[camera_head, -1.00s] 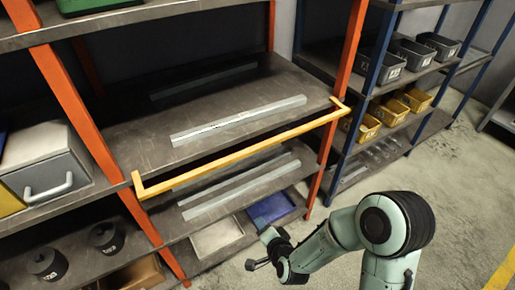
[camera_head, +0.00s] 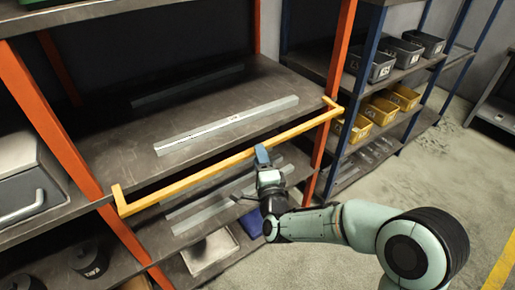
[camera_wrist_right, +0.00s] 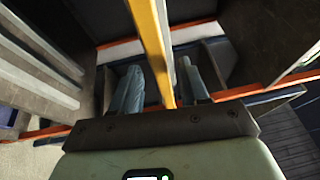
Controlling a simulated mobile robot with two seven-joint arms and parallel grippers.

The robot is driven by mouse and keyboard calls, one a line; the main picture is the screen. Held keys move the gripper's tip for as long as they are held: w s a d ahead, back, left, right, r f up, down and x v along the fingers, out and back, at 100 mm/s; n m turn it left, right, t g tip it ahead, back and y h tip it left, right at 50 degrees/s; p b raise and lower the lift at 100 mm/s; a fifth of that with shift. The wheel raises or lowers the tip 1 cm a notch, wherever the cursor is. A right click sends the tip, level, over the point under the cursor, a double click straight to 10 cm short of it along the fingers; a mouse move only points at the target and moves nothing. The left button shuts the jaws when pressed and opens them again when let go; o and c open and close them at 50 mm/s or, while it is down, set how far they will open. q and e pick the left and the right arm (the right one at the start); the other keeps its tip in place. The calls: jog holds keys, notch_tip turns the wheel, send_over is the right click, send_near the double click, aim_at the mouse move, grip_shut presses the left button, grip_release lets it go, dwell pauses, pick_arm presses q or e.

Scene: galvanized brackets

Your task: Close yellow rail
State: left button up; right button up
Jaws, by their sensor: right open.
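The yellow rail (camera_head: 225,161) runs across the front of the orange-post shelf, standing out from the shelf edge with a bent bracket at each end. My right gripper (camera_head: 262,154) is at the rail, right of its middle, with its fingers up against the bar in this view. In the right wrist view the rail (camera_wrist_right: 153,45) passes between the two spread fingers of the gripper (camera_wrist_right: 160,80), with gaps showing beside it. The gripper is open, and I cannot tell whether either finger touches the bar. My left gripper is not in view.
Galvanized strips lie on the shelf (camera_head: 120,135) behind the rail and on the shelf below. A grey box with a handle (camera_head: 25,190) stands at the left. Yellow bins (camera_head: 380,110) and grey bins (camera_head: 400,55) fill the blue rack at the right. The floor at the right is clear.

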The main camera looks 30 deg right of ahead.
jog(key=shift+x, duration=1.9)
grip_shut()
